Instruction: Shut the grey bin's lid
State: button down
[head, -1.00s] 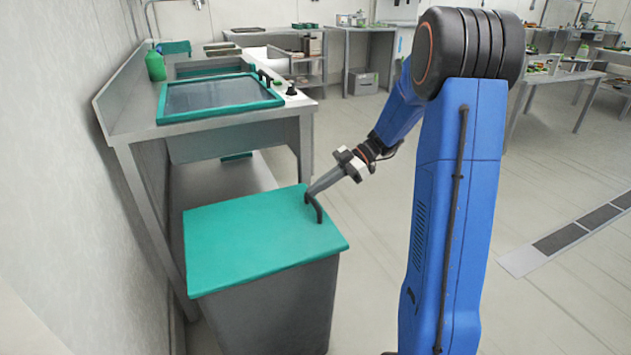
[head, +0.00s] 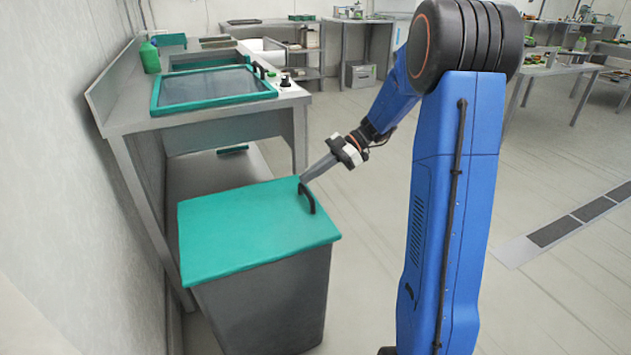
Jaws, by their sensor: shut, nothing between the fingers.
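The grey bin (head: 270,300) stands on the floor at the lower left, in front of the steel counter. Its teal lid (head: 240,232) lies flat across the top, with no gap visible along the near edges. The far edge is hard to judge. A black arched handle (head: 309,200) stands near the lid's right edge. My gripper (head: 304,179) is shut and empty, its fingertips at the lid's far right corner, just beyond the handle. I cannot tell whether they touch the lid.
The steel counter (head: 122,112) with a teal-framed panel (head: 213,90) stands behind the bin, close to the left wall. A green bottle (head: 150,57) stands on it.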

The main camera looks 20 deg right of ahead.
jog(key=d, duration=0.9)
jog(key=shift+d+r, duration=0.15)
jog(key=shift+r, duration=0.3)
jog(key=s+a+r+m+h, duration=0.25)
jog(key=s+a+m, duration=0.2)
jog(key=s, duration=0.35)
jog(key=s+a+r+m+h, duration=0.1)
jog(key=s+a+m+h, duration=0.25)
jog(key=s+a, duration=0.4)
jog(key=s+d+f+m+t+h, duration=0.1)
jog(key=s+m+t+h, duration=0.3)
jog(key=s+m, duration=0.6)
jog(key=s+d+h, duration=0.1)
jog(key=s+h, duration=0.1)
jog(key=s, duration=0.6)
jog(key=shift+s+f+t, duration=0.2)
jog(key=shift+f+t, duration=0.05)
jog(key=shift+t, duration=0.15)
